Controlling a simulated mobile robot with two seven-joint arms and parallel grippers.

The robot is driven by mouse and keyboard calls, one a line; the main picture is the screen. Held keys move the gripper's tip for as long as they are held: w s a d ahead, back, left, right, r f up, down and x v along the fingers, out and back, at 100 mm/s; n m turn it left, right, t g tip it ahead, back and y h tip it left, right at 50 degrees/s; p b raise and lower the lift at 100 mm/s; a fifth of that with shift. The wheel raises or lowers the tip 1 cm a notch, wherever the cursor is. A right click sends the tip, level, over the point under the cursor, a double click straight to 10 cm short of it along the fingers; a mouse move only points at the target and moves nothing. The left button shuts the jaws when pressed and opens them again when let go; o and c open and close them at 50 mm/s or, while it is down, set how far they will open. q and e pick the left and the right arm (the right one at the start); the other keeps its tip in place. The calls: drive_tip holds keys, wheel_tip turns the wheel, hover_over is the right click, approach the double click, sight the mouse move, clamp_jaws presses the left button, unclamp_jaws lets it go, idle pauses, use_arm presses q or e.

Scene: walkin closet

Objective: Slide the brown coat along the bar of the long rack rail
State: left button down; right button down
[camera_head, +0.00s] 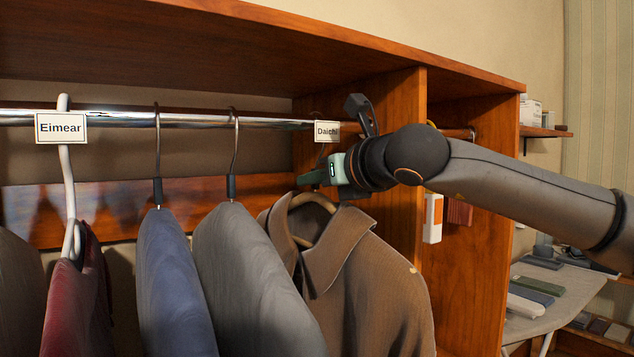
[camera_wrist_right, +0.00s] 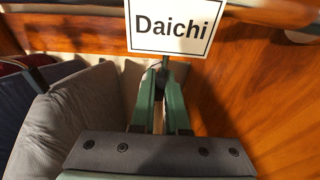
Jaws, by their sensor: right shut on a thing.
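The brown coat (camera_head: 375,285) hangs on a light brown hanger (camera_head: 313,198), rightmost of the coats in the left bay. The chrome bar (camera_head: 270,123) of the rack rail runs across the bay. My right gripper (camera_head: 312,177) reaches in from the right, just below the bar and above the coat's collar. It is shut on the coat's hanger near its neck. The right wrist view shows the green fingers (camera_wrist_right: 163,78) close together there; the exact grip point is partly hidden. My left gripper is not in view.
A "Daichi" tag (camera_head: 327,131) hangs on the bar beside my gripper; an "Eimear" tag (camera_head: 61,127) is at left. A grey coat (camera_head: 245,280), blue coat (camera_head: 172,285) and red garment (camera_head: 75,310) hang to the left. A wooden divider (camera_head: 400,215) stands right of the brown coat.

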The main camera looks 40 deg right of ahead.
drive_tip(key=shift+w+a+r+b, duration=0.15)
drive_tip(key=shift+a+b, duration=0.4)
drive_tip(key=shift+a, duration=0.7)
drive_tip(key=shift+w+a+r+b, duration=0.1)
drive_tip(key=shift+a+r+b, duration=0.3)
drive_tip(key=shift+a, duration=0.8)
drive_tip(key=shift+f, duration=0.2)
drive_tip(key=shift+b, duration=0.5)
drive_tip(key=shift+f+b, duration=0.1)
drive_tip(key=shift+b, duration=0.35)
